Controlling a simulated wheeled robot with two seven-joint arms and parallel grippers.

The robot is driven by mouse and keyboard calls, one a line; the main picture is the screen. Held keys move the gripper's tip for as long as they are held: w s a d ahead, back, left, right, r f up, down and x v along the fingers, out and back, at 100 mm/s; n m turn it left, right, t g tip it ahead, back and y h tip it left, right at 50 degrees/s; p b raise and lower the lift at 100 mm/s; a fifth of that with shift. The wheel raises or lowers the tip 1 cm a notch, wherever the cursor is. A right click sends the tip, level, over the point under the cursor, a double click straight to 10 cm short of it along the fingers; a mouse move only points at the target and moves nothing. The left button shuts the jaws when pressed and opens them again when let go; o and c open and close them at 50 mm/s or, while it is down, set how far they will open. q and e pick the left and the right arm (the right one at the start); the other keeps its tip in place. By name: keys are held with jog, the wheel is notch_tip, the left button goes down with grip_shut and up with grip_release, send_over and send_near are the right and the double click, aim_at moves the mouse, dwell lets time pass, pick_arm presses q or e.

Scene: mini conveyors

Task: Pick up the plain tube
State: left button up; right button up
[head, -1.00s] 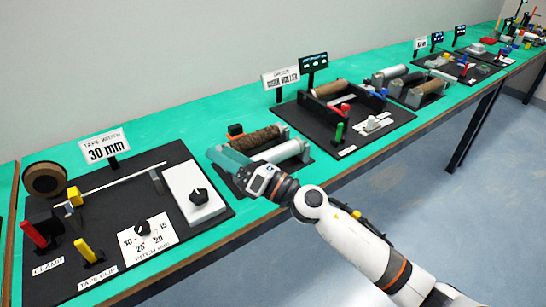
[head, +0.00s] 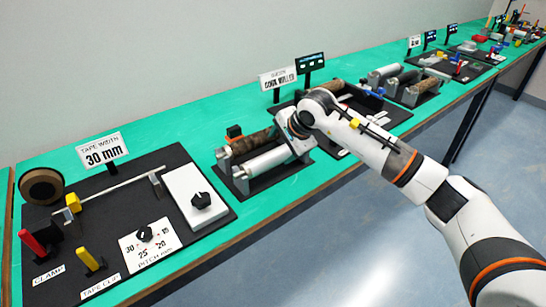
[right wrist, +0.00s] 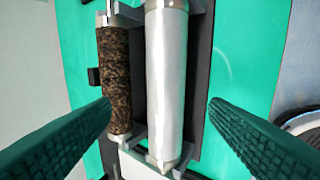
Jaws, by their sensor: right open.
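The plain tube (head: 265,163) is a smooth pale grey-white cylinder. It lies in a black rack (head: 239,187) beside a brown speckled cork tube (head: 252,143). In the right wrist view the plain tube (right wrist: 166,85) runs lengthwise up the middle, with the cork tube (right wrist: 115,75) on its left. My right gripper (right wrist: 160,105) is open and empty. Its green ribbed fingers appear on either side of the pair of tubes, the left fingertip close to the cork tube. In the head view my right wrist is at the rack's right end and the fingertips are hidden. My left gripper is not in view.
The tape station (head: 112,228) with its 30 mm sign (head: 105,152) stands to the left. The cork roller station, partly behind my right arm, and other rollers (head: 413,85) stand to the right. Green bench top (head: 205,110) is bare behind the rack.

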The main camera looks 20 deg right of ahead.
aim_at(276, 156)
jog(key=shift+x, duration=0.95)
jog(key=shift+s+f+p+x, duration=0.15)
jog(key=shift+p+x, duration=0.2)
jog(key=shift+x, duration=1)
jog(key=shift+s+f+p+x, duration=0.1)
jog(key=shift+s+p+x, duration=0.2)
jog(key=shift+x, duration=1.1)
jog(key=shift+w+d, duration=0.1)
jog(key=shift+d, duration=0.05)
jog(key=shift+c, duration=0.2)
